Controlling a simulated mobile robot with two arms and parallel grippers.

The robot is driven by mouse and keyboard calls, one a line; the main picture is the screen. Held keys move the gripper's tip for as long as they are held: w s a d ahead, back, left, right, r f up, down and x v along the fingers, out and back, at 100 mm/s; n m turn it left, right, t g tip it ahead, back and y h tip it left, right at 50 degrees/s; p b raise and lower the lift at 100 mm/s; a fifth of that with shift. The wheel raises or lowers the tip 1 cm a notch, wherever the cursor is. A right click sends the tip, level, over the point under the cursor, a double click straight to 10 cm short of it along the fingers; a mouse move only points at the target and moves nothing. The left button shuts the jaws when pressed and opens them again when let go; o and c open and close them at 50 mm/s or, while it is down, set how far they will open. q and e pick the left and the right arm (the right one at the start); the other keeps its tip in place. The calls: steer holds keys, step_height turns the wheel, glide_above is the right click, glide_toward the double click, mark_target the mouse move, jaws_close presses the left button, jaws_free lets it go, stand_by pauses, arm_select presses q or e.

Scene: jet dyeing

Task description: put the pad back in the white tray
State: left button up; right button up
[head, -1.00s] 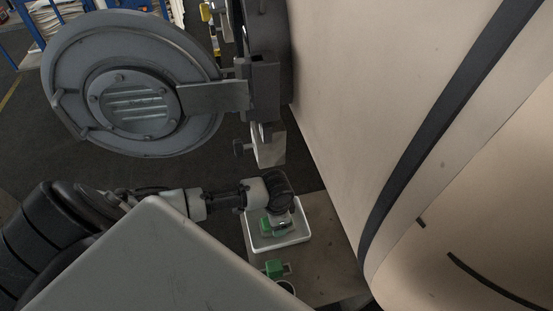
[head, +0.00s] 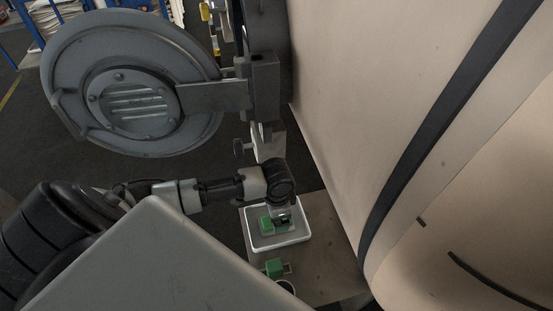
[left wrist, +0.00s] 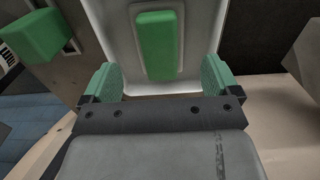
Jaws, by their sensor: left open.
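The white tray (head: 282,246) stands on a low brown surface at the lower middle of the head view. A green pad (left wrist: 157,45) with a pale grey border lies in the tray (left wrist: 205,35), seen in the left wrist view. In the head view the pad (head: 266,225) is partly hidden by my gripper. My left gripper (head: 282,215) is over the tray. In the left wrist view its green-lined fingers (left wrist: 158,80) are wide apart with nothing between them, and the pad lies beyond them. My right gripper does not show.
Another green block (head: 274,268) with a small handle sits on the brown surface (head: 330,255) in front of the tray, near a white round rim (head: 287,287). A large beige vessel (head: 340,100) rises at right. A round grey door (head: 130,85) hangs open at upper left.

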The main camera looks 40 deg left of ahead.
arm_select(q)
step_height(320, 180, up, 8)
steer(key=shift+f, duration=0.15)
stand_by(0.6)
